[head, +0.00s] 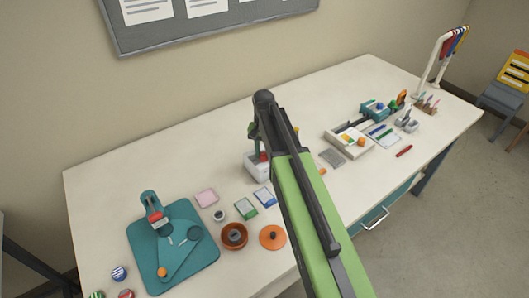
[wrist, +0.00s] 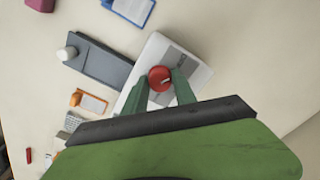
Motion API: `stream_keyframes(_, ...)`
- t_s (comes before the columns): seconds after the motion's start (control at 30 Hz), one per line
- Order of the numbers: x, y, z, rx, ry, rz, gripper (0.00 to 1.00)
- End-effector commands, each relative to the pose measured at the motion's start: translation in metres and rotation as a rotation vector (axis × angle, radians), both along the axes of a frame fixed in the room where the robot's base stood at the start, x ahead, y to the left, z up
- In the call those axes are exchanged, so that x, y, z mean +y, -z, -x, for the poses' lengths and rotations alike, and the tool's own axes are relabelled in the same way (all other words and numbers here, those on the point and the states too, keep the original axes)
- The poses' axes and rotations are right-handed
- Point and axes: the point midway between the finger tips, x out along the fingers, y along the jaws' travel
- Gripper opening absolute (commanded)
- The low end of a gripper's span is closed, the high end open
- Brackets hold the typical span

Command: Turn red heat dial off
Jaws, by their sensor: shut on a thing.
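The red heat dial (wrist: 160,74) is a round red knob with a small pale mark, on top of a white box-shaped machine (wrist: 153,52) with a grey panel. In the head view the red dial (head: 263,156) shows small beside my arm, above the white machine (head: 254,168). My gripper (wrist: 160,86) has its two green fingers on either side of the dial, shut on it. In the head view my arm hides much of the machine and most of the gripper. The dial's setting is too small to read.
On the table (head: 130,165), cards, a brown bowl (head: 234,236), an orange disc (head: 272,237) and a teal board (head: 190,265) lie to the left. A white tray (head: 350,152) and small tools lie to the right. The table's back left is clear.

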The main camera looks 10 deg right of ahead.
Motion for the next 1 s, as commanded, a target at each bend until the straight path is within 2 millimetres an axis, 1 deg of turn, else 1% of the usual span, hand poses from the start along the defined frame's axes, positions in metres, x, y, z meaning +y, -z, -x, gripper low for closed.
stream_keyframes(0.03, -0.0006, -0.0003, -0.0027, -0.007, -0.01, 0.001, 0.0)
stream_keyframes(0.6, 0.0003, -0.0002, -0.0026, -0.007, -0.04, 0.001, 0.0)
stream_keyframes(0.63, 0.0003, -0.0002, -0.0027, -0.007, -0.04, 0.001, 0.35)
stream_keyframes(0.7, 0.0005, -0.0002, -0.0024, -0.007, -0.039, 0.001, 0.44)
stream_keyframes(0.77, 0.0006, -0.0001, -0.002, -0.006, -0.039, 0.001, 0.52)
stream_keyframes(0.8, 0.0008, -0.0001, -0.0018, -0.005, -0.039, 0.0, 0.54)
stream_keyframes(1.0, 0.0011, 0.0, -0.001, -0.003, -0.04, 0.0, 0.54)
